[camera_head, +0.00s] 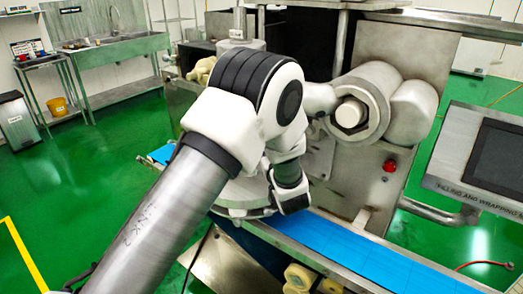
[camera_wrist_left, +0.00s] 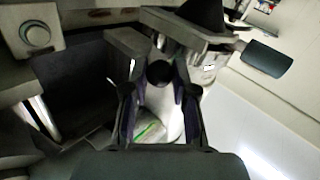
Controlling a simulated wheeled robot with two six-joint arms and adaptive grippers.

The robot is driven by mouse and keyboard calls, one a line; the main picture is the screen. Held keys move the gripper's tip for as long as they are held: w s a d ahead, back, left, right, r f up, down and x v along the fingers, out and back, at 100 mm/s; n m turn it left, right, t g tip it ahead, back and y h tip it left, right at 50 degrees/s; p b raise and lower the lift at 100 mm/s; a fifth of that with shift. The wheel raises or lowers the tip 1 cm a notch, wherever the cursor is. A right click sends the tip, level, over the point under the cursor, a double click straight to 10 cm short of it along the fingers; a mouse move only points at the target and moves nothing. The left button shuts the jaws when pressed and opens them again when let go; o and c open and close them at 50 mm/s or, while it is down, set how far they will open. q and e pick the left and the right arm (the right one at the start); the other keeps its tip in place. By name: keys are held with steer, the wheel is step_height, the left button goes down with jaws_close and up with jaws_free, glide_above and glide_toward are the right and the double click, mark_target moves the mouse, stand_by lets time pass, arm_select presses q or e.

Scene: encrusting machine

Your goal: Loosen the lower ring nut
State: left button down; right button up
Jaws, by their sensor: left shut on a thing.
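In the left wrist view, my left gripper (camera_wrist_left: 160,92) has its two dark fingers on either side of a dark, round-ended handle (camera_wrist_left: 159,73), which I take to be a handle of the lower ring nut. The fingers are shut on it. A second dark handle (camera_wrist_left: 268,59) sticks out to the right from the same metal part (camera_wrist_left: 185,24). Most of the ring nut is cut off or in shadow. In the head view, my left arm covers the nut and the gripper's fingertips. My right gripper is in neither view.
In the head view, a blue conveyor belt (camera_head: 345,250) runs below my wrist. A large steel cylinder (camera_head: 362,103) and a red button (camera_head: 390,165) are on the machine to the right. A control panel (camera_head: 485,160) stands at the far right.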

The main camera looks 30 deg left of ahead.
arm_select(q)
steer(key=shift+r, duration=0.15)
steer(key=c, duration=0.9)
jaws_free()
steer(key=shift+w, duration=0.1)
steer(key=v, duration=0.7)
steer(key=shift+s+d, duration=0.2)
